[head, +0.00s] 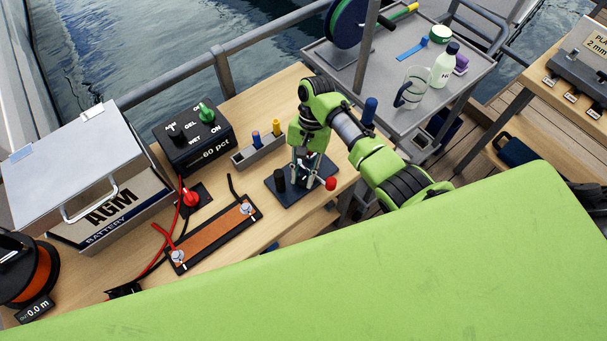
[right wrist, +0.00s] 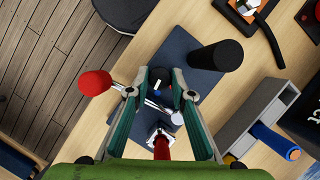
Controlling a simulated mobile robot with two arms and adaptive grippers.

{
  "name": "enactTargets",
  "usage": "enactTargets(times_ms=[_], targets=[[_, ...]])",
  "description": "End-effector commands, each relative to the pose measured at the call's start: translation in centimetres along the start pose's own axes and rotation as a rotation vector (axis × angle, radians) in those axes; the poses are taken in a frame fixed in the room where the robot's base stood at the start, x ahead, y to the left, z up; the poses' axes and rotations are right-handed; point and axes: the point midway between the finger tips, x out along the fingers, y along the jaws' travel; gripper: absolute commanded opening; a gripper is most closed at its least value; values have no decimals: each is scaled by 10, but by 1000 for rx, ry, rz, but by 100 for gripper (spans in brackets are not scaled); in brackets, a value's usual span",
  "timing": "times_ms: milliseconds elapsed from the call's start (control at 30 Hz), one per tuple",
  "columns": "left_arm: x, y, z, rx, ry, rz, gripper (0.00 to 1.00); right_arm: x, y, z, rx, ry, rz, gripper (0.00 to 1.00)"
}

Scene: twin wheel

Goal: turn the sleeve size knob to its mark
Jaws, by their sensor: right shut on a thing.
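The sleeve size knob (right wrist: 164,76) is a small dark knob with a white line on its top, on a device with a dark blue base plate (right wrist: 188,55). A bit of blue shows beside the white line. My right gripper (right wrist: 160,92) has a fingertip on either side of the knob and is shut on it. In the head view my right gripper (head: 305,164) reaches down over the device, and its fingers hide the knob there. The mark for the knob cannot be made out. My left gripper is not in view.
The device has a black post (right wrist: 217,56), a red ball lever (right wrist: 95,82) and a red part (right wrist: 161,147). A grey holder (head: 257,150) stands close behind. A black control box (head: 196,140), battery (head: 112,213) and copper strip (head: 215,236) lie to the left.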

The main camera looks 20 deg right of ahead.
Motion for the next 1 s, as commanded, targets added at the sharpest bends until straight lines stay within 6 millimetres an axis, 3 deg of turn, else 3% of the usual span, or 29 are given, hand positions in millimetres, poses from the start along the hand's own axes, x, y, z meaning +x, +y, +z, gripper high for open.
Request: enactTargets(times_ms=[1000], targets=[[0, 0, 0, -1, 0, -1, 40, 1, -5, 2, -813, 0, 337, 0]])
